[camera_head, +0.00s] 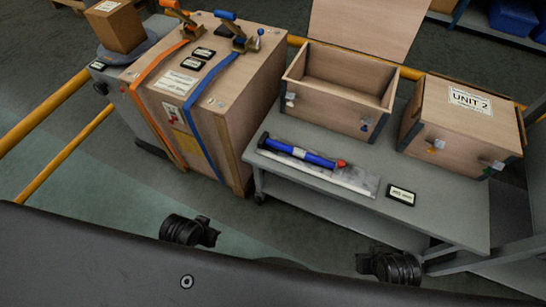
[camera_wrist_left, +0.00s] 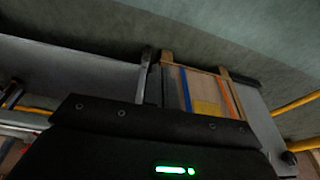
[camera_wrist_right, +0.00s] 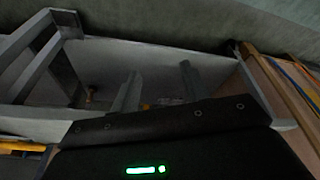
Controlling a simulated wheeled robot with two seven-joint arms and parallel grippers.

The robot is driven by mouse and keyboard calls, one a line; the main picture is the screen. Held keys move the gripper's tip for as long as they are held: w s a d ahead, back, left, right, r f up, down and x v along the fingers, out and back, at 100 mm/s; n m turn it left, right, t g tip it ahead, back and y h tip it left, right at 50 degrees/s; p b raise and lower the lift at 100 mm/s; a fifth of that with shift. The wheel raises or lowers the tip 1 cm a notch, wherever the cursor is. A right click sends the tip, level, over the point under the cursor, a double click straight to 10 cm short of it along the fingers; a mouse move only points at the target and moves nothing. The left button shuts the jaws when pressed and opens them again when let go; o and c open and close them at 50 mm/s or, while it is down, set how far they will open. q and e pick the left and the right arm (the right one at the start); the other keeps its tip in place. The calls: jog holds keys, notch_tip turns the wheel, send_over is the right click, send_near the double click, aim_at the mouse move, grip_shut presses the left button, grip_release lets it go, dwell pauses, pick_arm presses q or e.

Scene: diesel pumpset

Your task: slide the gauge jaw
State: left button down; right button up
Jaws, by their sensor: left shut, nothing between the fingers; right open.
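A long blue tool with a black left end, a white label and a red right tip, which looks like the gauge (camera_head: 315,158), lies on a pale sheet (camera_head: 350,178) on the grey bench (camera_head: 445,200). I cannot make out its jaw as a separate part. My left gripper (camera_wrist_left: 148,75) is shut and empty in the left wrist view. My right gripper (camera_wrist_right: 157,80) is open and empty in the right wrist view, its two grey fingers apart. Neither gripper's fingers show clearly in the head view. Neither is seen touching the gauge.
A black label plate (camera_head: 401,195) lies right of the sheet. Behind stand an open wooden box (camera_head: 335,95) and a closed UNIT 2 box (camera_head: 460,115). A strapped wooden crate (camera_head: 230,110) stands left. Yellow rails (camera_head: 45,110) run at left. Bare bench lies at the right front.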

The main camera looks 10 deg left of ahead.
notch_tip(320, 180, up, 3)
jog(key=w+t+b, duration=0.2)
jog(key=n+t+y, duration=0.4)
jog(key=t+y, duration=0.5)
jog(key=t, duration=0.1)
send_near(344, 166)
jog(key=x, duration=0.8)
jog(key=shift+w+a, duration=0.1)
jog(key=shift+a, duration=0.05)
pick_arm(q)
notch_tip(344, 166, down, 12)
jog(key=shift+s+f+g, duration=0.2)
jog(key=shift+s+g, duration=0.1)
jog(key=shift+s, duration=0.1)
pick_arm(e)
jog(key=shift+w+a, duration=0.15)
jog(key=shift+w, duration=0.05)
pick_arm(q)
jog(key=shift+d, duration=0.1)
jog(key=shift+f, duration=0.1)
pick_arm(e)
grip_shut()
